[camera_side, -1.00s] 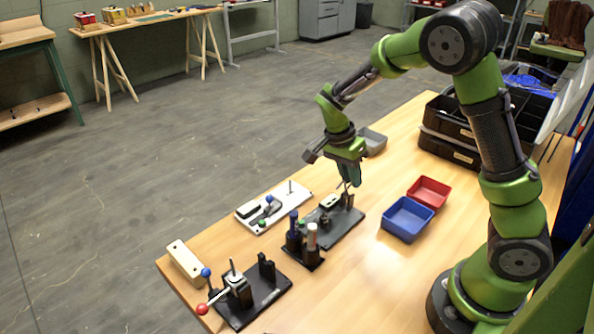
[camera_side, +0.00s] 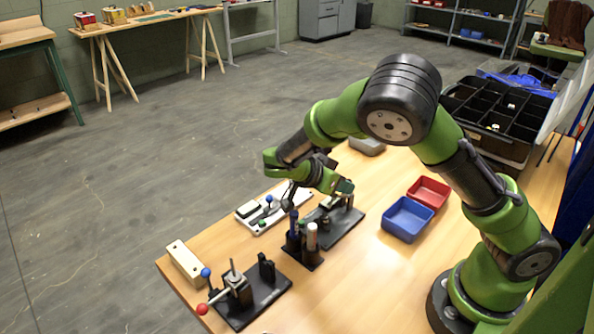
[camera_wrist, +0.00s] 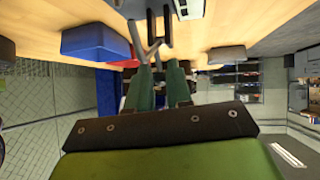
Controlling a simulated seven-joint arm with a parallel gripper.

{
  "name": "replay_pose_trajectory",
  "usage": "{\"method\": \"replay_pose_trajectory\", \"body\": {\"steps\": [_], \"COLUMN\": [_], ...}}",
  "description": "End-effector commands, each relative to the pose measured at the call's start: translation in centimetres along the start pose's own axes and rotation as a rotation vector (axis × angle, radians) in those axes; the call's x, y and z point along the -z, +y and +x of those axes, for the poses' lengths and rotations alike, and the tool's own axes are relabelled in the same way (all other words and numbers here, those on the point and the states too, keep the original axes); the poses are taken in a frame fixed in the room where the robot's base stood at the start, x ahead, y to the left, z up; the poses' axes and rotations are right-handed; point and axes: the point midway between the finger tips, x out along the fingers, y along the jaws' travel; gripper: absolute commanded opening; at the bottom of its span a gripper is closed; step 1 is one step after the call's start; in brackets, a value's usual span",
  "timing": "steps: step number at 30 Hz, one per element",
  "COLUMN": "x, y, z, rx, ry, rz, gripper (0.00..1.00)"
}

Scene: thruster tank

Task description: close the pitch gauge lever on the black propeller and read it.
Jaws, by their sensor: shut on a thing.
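My gripper (camera_side: 345,188) is low over the black plate fixture (camera_side: 340,230) in the middle of the table, tilted to the right. In the wrist view its two green fingers (camera_wrist: 158,68) reach up the picture, shut on a thin grey lever-like part (camera_wrist: 134,34). The hold itself is partly hidden and too small to tell clearly. A dark bracket (camera_wrist: 168,22) stands just beyond the fingertips. A black propeller cannot be made out, and no gauge reading is legible.
A blue bin (camera_side: 407,219) and a red bin (camera_side: 428,192) stand right of the fixture. A holder with upright tools (camera_side: 302,248) is in front. A white board (camera_side: 272,211) lies to the left. A black plate with a red-knobbed lever (camera_side: 262,300) is at the near left.

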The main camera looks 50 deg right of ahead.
Motion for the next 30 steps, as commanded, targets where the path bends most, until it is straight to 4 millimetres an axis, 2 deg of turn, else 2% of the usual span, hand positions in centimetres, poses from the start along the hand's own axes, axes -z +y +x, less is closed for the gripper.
{"method": "replay_pose_trajectory", "body": {"steps": [15, 16, 20, 30], "x": [0.04, 0.04, 0.0, -0.09], "y": [-0.07, -0.07, -0.05, -0.03], "z": [-0.07, -0.07, -0.06, -0.3], "rx": [0.002, 0.002, 0.001, 0.001], "ry": [0.02, 0.02, 0.019, 0.018], "rz": [0.005, 0.005, 0.004, 0.003], "gripper": [0.0, 0.25, 0.45, 0.45]}}
